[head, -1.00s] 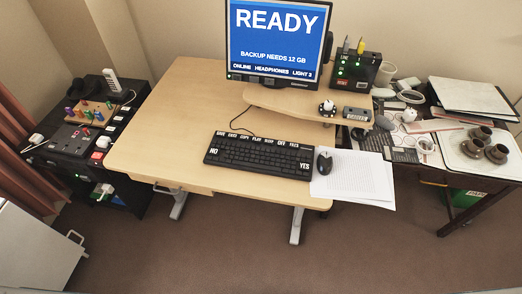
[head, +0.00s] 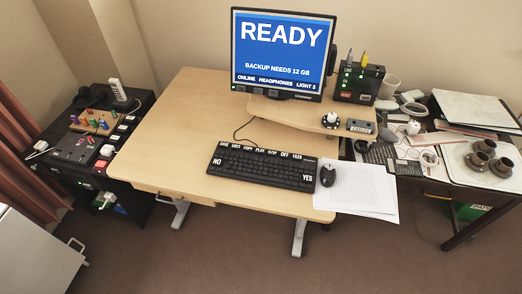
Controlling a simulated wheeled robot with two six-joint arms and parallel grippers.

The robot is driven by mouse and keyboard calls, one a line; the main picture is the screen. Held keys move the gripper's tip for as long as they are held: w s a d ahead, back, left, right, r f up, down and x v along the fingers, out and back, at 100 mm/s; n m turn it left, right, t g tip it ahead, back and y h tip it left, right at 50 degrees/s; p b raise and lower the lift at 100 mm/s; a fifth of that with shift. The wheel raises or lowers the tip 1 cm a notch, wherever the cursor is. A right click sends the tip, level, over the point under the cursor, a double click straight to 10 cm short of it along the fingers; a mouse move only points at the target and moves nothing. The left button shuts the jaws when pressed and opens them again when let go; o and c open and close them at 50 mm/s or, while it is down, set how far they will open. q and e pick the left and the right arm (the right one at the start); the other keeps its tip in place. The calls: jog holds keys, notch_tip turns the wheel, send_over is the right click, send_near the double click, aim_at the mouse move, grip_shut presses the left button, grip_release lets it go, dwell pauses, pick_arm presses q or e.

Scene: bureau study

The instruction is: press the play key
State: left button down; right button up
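A black keyboard (head: 262,169) lies on the light wooden desk (head: 185,130). A row of white-labelled keys runs along its back edge, and the play key (head: 260,150) sits near the middle of that row. Larger labels NO and YES show at its left and right ends. The monitor (head: 283,52) behind it shows READY and BACKUP NEEDS 12 GB on blue, with a smaller line reading ONLINE, HEADPHONES, LIGHT 3. Neither of my grippers is in view.
A black mouse (head: 327,175) and a paper stack (head: 356,187) lie right of the keyboard. A raised wooden shelf (head: 290,113) stands under the monitor. A cluttered side table (head: 450,165) is at right, a black cabinet (head: 75,160) at left. The desk's left part is clear.

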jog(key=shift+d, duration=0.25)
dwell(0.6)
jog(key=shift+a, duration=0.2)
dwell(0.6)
